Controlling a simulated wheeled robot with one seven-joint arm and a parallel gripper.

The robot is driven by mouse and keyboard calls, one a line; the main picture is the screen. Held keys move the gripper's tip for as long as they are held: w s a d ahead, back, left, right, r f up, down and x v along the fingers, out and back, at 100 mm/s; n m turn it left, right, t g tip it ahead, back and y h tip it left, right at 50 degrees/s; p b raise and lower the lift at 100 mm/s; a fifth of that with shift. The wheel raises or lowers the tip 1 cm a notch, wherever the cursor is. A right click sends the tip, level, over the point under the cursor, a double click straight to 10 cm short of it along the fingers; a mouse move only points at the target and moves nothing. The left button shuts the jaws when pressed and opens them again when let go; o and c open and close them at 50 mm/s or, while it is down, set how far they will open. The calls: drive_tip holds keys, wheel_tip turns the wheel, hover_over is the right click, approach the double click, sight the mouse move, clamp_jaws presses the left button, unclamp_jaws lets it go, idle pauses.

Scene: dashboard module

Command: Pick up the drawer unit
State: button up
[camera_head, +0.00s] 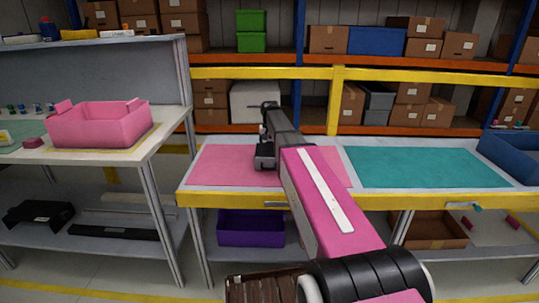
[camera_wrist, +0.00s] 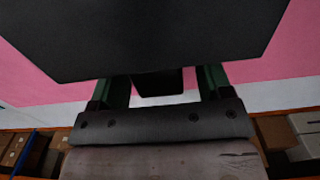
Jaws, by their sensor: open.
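My gripper (camera_head: 266,152) is at the end of the pink arm, low over the pink mat (camera_head: 222,165) on the yellow-edged table. Two green-sided fingers show apart in the wrist view (camera_wrist: 160,88), so it is open. A large dark flat-sided body (camera_wrist: 150,35) fills the top of the wrist view and covers the finger ends. It may be the drawer unit, but I cannot tell for sure. A small dark block (camera_wrist: 158,84) shows between the fingers. In the head view the arm hides much of this spot, and no separate drawer unit is clear there.
A teal mat (camera_head: 425,167) lies bare to the right, with a blue bin (camera_head: 510,155) beyond it. A pink bin (camera_head: 98,125) stands on the left table. A purple bin (camera_head: 250,228) is under the work table. Shelves with boxes stand behind.

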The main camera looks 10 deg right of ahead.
drive_tip(key=c, duration=1.2)
drive_tip(key=shift+r, duration=0.15)
